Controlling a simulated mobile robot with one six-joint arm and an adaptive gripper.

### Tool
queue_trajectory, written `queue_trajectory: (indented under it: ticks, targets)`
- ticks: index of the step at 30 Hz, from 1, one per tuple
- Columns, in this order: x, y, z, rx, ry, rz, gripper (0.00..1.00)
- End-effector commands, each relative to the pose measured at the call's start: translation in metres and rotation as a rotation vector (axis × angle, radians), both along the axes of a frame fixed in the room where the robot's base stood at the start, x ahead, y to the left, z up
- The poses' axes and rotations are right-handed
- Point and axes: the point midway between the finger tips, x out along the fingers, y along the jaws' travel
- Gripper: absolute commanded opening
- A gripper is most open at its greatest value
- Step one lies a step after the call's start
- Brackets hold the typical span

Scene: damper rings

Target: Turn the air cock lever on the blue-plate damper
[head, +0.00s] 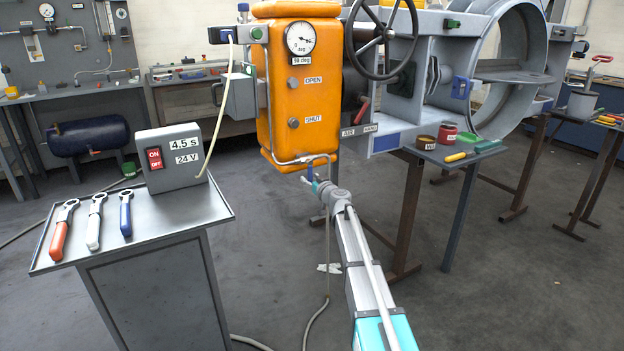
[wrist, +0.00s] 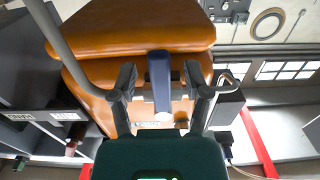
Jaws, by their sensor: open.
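The damper has an orange actuator (head: 297,85) with a dial and OPEN and SHUT labels, joined to a grey frame with a blue plate (head: 386,143). In the wrist view a dark blue lever (wrist: 159,85), apparently the air cock lever, stands between the fingers of my gripper (wrist: 160,88), below the orange body. The fingers are open, with a visible gap on each side of the lever. In the head view my gripper (head: 317,184) is just under the actuator's lower pipe (head: 300,161); the lever is small and partly hidden there.
A red-handled lever (head: 361,111) sits by the AIR and HAND labels, under a black handwheel (head: 381,40). A thin hose (head: 327,255) hangs beside my arm. A grey cart (head: 205,207) with several tools and a switch box (head: 172,158) stands left.

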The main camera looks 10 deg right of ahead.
Motion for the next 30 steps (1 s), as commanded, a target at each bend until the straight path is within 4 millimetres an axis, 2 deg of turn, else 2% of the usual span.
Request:
queue_trajectory:
  ticks: [10, 30]
  targets:
    - [-0.01, -0.003, 0.0, 0.0, 0.0, 0.0, 0.62]
    - [-0.017, -0.005, 0.0, 0.0, 0.0, 0.0, 0.62]
